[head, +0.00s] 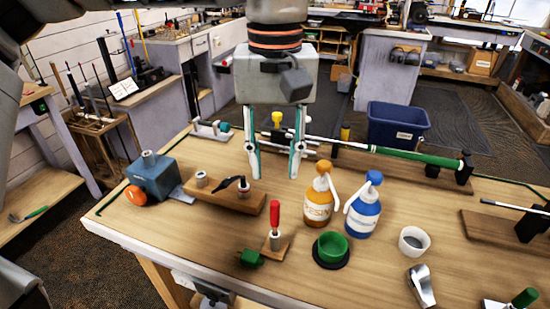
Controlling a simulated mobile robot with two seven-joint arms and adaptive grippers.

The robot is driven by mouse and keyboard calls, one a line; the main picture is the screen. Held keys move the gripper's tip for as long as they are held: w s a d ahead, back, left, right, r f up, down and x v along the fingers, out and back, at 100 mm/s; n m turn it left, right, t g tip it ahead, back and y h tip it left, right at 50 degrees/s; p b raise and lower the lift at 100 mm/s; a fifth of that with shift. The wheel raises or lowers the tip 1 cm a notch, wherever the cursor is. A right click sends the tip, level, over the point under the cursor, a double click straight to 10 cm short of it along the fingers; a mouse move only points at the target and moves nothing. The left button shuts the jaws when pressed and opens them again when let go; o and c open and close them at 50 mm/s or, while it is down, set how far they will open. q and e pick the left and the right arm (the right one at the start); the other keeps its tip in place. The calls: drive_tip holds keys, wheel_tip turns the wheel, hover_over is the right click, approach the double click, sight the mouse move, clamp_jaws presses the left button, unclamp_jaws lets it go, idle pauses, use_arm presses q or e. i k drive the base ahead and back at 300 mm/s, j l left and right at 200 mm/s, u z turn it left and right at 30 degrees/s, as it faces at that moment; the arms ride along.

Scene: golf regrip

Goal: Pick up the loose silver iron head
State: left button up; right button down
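The loose silver iron head (420,287) lies on the workbench (335,287) near its front right part, below a white cup in the picture. My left gripper (275,176) hangs down from the top centre, fingers apart and nothing between them. It is well to the left of and behind the iron head, in front of the long club shaft. Whether its fingertips touch the bench cannot be told. My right gripper is not in view.
An orange bottle (318,203), a blue bottle (363,212), a green cup (332,247) and a white cup (413,241) stand between gripper and iron head. A red-handled tool (275,222) stands nearer the front. A green-gripped club (415,155) lies across the back.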

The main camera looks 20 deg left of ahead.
sight(418, 277)
drive_tip(key=k, duration=1)
